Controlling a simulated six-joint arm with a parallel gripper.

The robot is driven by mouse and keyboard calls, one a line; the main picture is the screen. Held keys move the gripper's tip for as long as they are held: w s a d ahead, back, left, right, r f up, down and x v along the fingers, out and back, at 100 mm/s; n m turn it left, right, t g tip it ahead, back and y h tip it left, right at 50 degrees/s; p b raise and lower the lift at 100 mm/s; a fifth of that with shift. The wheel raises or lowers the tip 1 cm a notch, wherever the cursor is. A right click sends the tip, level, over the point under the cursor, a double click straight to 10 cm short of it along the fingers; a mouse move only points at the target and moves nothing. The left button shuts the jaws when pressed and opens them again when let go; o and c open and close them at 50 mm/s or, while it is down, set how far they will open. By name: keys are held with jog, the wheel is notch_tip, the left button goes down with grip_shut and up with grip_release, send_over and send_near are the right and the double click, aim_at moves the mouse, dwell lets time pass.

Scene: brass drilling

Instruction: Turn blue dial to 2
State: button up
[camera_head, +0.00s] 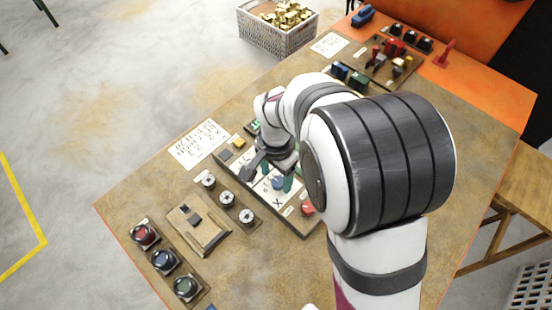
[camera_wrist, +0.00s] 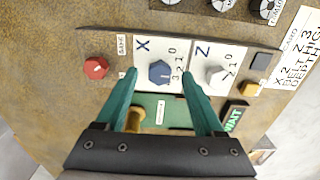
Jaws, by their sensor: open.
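The blue dial (camera_wrist: 160,73) is a faceted knob on a white panel marked X, with the digits 3, 2, 1, 0 along its right side in the wrist view. Which digit it points to I cannot tell. In the head view the blue dial (camera_head: 278,183) shows partly behind my gripper. My gripper (camera_wrist: 160,80) is open, its two teal fingers on either side of the dial in the wrist view, with a gap on each side. Whether the fingertips are level with the dial or above it is unclear. In the head view my gripper (camera_head: 274,171) hangs over the panel.
A white Z dial (camera_wrist: 215,74) sits right of the blue one and a red knob (camera_wrist: 96,68) left. A brass-coloured knob (camera_wrist: 134,118) and a green WAIT display (camera_wrist: 234,118) are close by. Red, blue and green round controls (camera_head: 163,260) stand at the table's lower left.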

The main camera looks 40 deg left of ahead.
aim_at(277, 184)
notch_tip(277, 184, up, 14)
jog(key=shift+f, duration=0.2)
jog(key=shift+d, duration=0.1)
jog(key=d+r+m+y, duration=0.1)
jog(key=d+r+m, duration=0.1)
jog(key=d, duration=1)
jog(key=d+r+m, duration=0.1)
jog(key=d+m, duration=0.1)
jog(key=d, duration=0.9)
jog(key=s+d+f+m, duration=0.1)
jog(key=s+d+f, duration=0.1)
jog(key=s+d, duration=0.5)
jog(key=shift+s+f+m+y, duration=0.3)
jog(key=shift+s+f+y, duration=0.1)
jog(key=shift+s, duration=0.3)
